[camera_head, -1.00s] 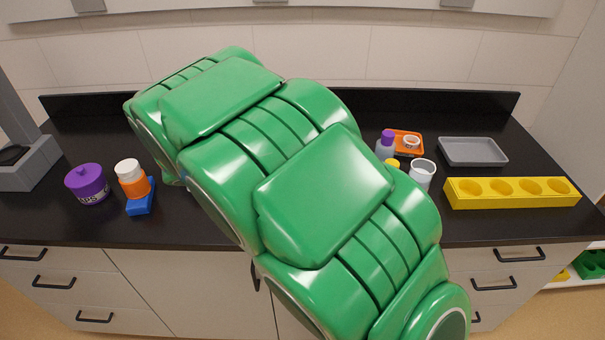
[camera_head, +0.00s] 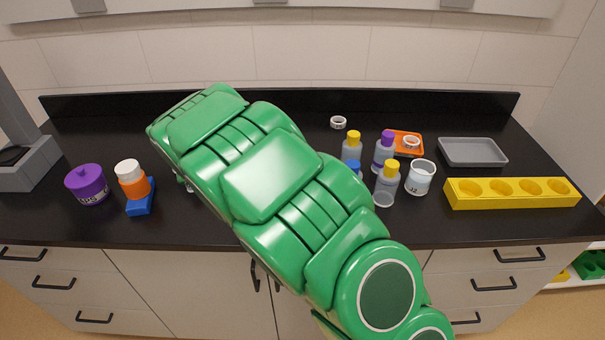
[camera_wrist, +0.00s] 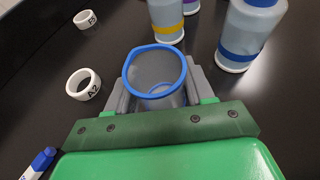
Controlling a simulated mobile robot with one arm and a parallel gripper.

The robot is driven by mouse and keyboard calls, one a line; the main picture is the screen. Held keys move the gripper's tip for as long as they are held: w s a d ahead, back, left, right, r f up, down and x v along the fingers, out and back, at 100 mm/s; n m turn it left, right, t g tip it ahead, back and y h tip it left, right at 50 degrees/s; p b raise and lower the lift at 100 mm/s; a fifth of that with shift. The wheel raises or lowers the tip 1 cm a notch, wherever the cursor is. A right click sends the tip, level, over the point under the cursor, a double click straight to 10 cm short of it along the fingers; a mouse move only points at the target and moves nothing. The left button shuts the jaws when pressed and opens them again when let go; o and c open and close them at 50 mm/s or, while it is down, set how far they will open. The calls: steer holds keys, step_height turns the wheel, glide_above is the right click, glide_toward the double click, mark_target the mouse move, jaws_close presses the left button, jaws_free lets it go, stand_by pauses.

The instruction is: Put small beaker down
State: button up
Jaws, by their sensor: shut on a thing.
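The small beaker (camera_wrist: 153,70), clear grey with a blue rim, is between the jaws of my gripper (camera_wrist: 158,93) in the wrist view. My gripper is shut on it, and its mouth faces the camera. The beaker's base is hidden, so I cannot tell whether it touches the black counter (camera_wrist: 120,25). In the head view my green arm hides the beaker and nearly all of the gripper.
In the wrist view, white rings (camera_wrist: 83,84) lie left, a blue-banded bottle (camera_wrist: 248,35) stands right and a yellow-banded bottle (camera_wrist: 166,18) behind. In the head view, a white cup (camera_head: 420,180) and yellow rack (camera_head: 512,201) stand right, a purple jar (camera_head: 88,186) left.

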steer(key=shift+w+f, duration=0.3)
steer(key=shift+f, duration=1.5)
steer(key=shift+a+f, duration=0.1)
steer(key=shift+f, duration=0.05)
steer(key=o, duration=1)
steer(key=v, duration=1.2)
